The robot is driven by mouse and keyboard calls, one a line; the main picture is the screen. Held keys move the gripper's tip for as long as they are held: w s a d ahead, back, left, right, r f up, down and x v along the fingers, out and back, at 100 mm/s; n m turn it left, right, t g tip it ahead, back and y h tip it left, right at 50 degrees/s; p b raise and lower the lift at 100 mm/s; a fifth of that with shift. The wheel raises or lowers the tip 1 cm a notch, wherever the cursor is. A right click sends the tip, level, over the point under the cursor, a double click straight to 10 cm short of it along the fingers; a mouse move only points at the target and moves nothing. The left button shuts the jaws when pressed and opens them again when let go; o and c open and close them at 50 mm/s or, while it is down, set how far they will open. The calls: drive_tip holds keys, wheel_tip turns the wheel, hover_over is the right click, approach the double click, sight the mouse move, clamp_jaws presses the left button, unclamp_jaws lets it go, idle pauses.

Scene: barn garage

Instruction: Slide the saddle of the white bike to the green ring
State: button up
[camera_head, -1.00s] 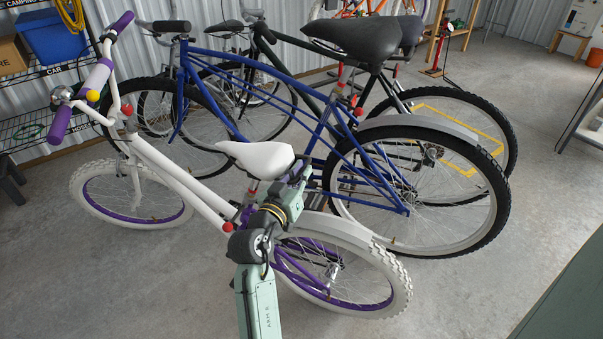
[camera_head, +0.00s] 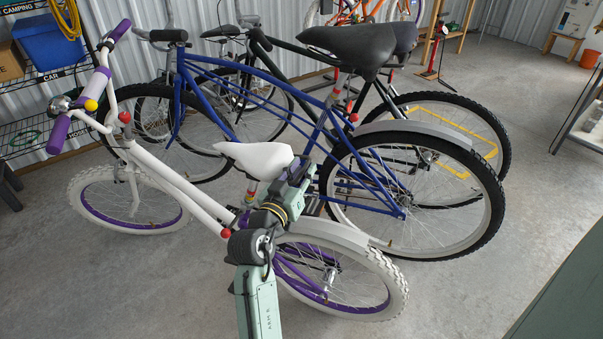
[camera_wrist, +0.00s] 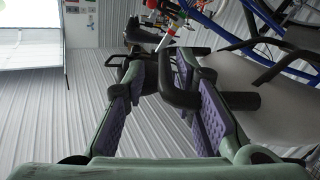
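The white bike (camera_head: 165,182) stands in front of other bikes in the head view. Its white saddle (camera_head: 254,158) sits on a post with coloured bands below it. A large pale surface, probably the saddle (camera_wrist: 255,95), is close to the right finger.
A blue bike (camera_head: 255,90) stands close behind the white one, its rear wheel (camera_head: 415,240) beside my gripper. A shelf (camera_head: 40,130) is at the left. Open floor (camera_head: 110,290) lies at front left, with more at right.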

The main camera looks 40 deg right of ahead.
drive_tip(key=shift+f, duration=0.2)
drive_tip(key=shift+a, duration=0.1)
drive_tip(key=shift+s+a, duration=0.1)
drive_tip(key=shift+a, duration=0.15)
drive_tip(key=v, duration=1.1)
drive_tip(key=shift+s+a+r, duration=0.1)
drive_tip(key=shift+s, duration=0.05)
